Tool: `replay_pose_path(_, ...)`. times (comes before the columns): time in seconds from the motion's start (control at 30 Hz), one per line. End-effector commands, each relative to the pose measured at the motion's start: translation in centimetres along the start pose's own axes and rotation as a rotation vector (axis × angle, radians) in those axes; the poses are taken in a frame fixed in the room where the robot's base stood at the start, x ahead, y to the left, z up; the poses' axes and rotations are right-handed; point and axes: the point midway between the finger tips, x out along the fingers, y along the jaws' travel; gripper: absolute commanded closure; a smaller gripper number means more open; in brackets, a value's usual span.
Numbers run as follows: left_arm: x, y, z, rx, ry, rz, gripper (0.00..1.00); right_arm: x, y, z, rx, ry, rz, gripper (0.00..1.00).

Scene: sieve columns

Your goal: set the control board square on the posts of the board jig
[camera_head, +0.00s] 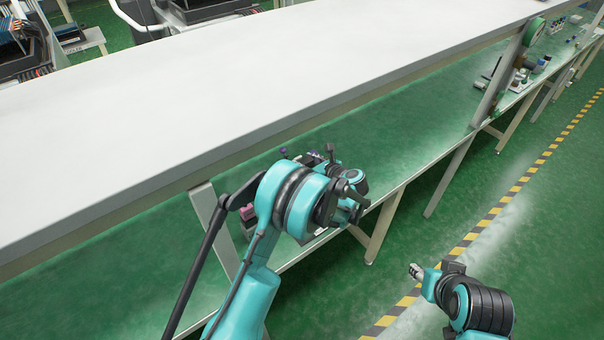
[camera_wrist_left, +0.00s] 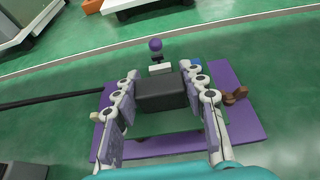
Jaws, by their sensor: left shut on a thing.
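My left gripper (camera_wrist_left: 159,72) is shut on a dark grey block, seen between its two fingers in the left wrist view. A green board (camera_wrist_left: 165,122) shows below this block (camera_wrist_left: 160,92); I take block and board to be the control board. A purple plate (camera_wrist_left: 243,125) lies beneath and extends past both fingers; it may be the jig's base or a mat. No posts can be made out clearly. In the head view my left gripper (camera_head: 350,200) is over the bench edge, and my arm hides most of the work. My right gripper (camera_head: 416,271) is at the lower right, its jaws unclear.
A purple ball (camera_wrist_left: 155,44) stands beyond the block, and a brown piece (camera_wrist_left: 235,95) lies at the plate's right. A white upper shelf (camera_head: 200,90) overhangs the green bench surface (camera_head: 400,135). Small items (camera_head: 540,67) stand at the bench's far end. Open floor lies right.

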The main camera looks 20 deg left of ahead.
Motion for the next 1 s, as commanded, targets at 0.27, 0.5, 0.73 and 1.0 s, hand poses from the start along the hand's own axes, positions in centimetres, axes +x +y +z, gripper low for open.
replay_pose_path(0.27, 1.9, 0.6, -1.1, 0.001, 0.000, -0.002, 0.94, 0.8, 0.0, 0.6, 0.000, 0.000, 0.000, 0.60)
replay_pose_path(0.5, 3.1, 0.6, -4.1, 0.001, 0.000, -0.002, 0.94, 2.1, 0.0, 1.5, 0.000, 0.000, 0.000, 0.60)
replay_pose_path(0.73, 3.0, 0.6, -4.0, 0.001, 0.000, -0.001, 0.94, 1.9, 0.0, 1.4, 0.000, 0.000, 0.000, 0.60)
replay_pose_path(1.0, 3.1, 0.6, -4.3, 0.001, 0.000, -0.001, 0.38, 2.2, 0.0, 1.6, 0.000, 0.000, 0.000, 0.60)
